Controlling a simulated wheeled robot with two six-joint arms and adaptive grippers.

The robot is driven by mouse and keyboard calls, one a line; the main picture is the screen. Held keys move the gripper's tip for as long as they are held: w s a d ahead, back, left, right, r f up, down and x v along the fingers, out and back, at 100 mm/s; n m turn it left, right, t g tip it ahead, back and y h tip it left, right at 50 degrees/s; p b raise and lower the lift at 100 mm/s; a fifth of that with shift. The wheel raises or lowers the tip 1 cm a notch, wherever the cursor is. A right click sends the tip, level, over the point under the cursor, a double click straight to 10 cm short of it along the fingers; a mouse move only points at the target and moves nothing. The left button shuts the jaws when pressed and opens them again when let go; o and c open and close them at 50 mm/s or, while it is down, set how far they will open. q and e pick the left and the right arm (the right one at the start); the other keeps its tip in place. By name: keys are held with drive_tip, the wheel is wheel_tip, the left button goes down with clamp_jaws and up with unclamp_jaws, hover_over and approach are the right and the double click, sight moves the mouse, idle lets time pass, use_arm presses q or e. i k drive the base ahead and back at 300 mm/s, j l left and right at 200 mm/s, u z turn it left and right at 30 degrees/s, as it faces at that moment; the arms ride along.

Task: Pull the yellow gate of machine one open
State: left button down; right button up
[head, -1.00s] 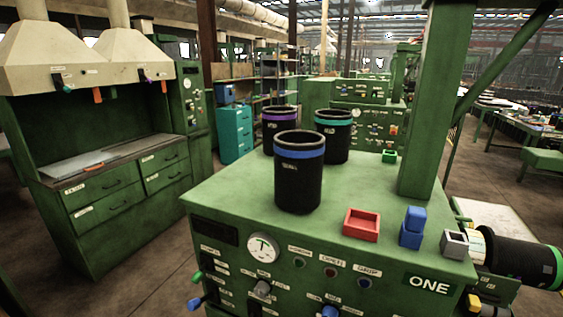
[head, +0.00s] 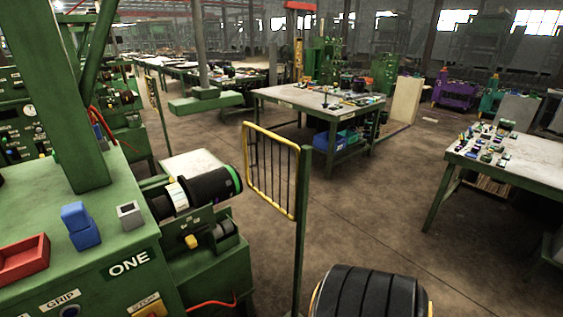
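The yellow gate (head: 271,134) stands near the middle of the head view, a yellow frame with thin upright bars. Its near side meets a slim green post (head: 300,240), and its panel reaches back and left from there. Its far side shows no second post, and I cannot tell whether it is latched. Machine one (head: 125,262) is the green machine at the left with the ONE label. A black roller with a green-ringed end (head: 208,187) sticks out of its side towards the gate.
Worktables (head: 318,102) stand beyond. The floor right of the gate is mostly clear.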

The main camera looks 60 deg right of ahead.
sight(280, 139)
drive_tip(key=k+l, duration=0.1)
drive_tip(key=l, duration=0.5)
drive_tip(key=k+l, duration=0.15)
drive_tip(key=l, duration=0.5)
drive_tip(key=k+l+z, duration=0.1)
drive_tip(key=l, duration=0.5)
drive_tip(key=k+l, duration=0.1)
drive_tip(key=l, duration=0.5)
drive_tip(key=k+l, duration=0.1)
drive_tip(key=l, duration=0.55)
drive_tip(key=k+l+z, duration=0.1)
drive_tip(key=l, duration=0.5)
